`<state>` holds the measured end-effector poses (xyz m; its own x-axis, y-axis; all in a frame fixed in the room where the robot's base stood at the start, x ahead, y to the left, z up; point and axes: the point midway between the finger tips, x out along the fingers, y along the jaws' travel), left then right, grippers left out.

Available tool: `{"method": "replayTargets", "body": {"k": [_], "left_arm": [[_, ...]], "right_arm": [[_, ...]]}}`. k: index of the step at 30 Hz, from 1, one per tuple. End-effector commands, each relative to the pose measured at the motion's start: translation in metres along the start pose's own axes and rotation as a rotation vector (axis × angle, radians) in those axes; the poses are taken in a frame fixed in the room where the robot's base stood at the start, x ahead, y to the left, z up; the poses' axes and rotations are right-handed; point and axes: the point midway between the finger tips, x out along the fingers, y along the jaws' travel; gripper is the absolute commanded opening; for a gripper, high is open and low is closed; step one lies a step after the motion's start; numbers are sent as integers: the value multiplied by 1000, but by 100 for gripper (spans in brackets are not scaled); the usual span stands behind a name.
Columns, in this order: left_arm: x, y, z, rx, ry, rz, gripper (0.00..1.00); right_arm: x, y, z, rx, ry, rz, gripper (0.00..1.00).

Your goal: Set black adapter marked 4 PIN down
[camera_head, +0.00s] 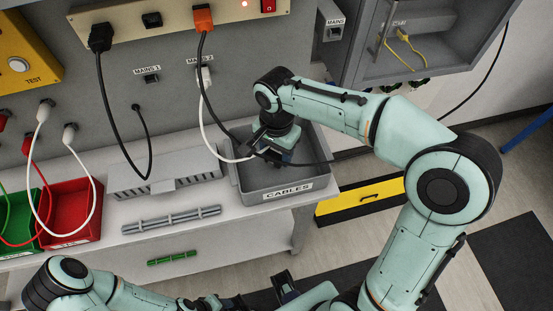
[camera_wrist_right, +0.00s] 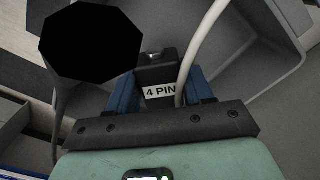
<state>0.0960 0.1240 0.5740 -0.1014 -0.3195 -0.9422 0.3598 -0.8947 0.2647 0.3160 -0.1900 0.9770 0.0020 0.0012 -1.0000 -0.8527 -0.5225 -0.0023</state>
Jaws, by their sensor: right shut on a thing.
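The black adapter marked 4 PIN (camera_wrist_right: 157,76) is between the blue fingers of my right gripper (camera_wrist_right: 165,88) in the right wrist view, its white label facing the camera. In the head view my right gripper (camera_head: 276,152) points down over the inside of the grey CABLES bin (camera_head: 287,190) and mostly hides the adapter. Whether the adapter touches the bin floor cannot be told. A dark piece at the bottom of the head view looks like my left gripper (camera_head: 286,286); its jaws are unclear.
A white cable (camera_head: 207,112) and a black cable (camera_head: 217,109) hang from the panel toward the bin; the white one passes beside the adapter. A grey slotted box (camera_head: 165,178) stands left of the bin. Red (camera_head: 88,231) and green bins are farther left.

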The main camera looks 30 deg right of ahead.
Motion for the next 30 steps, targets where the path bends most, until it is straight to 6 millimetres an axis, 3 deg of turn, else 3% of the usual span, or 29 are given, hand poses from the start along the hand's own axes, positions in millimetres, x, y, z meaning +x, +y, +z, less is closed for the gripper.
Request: {"method": "replayTargets", "body": {"k": [6,20,21,22,30], "left_arm": [[5,-2,1,-1,-2,-1,49],[9,-4,1,-1,-3,-1,49],[8,-3,1,-1,-3,-1,49],[8,-3,1,-1,-3,-1,49],[8,-3,1,-1,-3,-1,49]], "right_arm": [[33,1,0,-1,-1,4,20],[41,0,0,0,0,1,20],[40,0,0,0,0,1,64],[40,0,0,0,0,1,74],[39,0,0,0,0,1,76]]}}
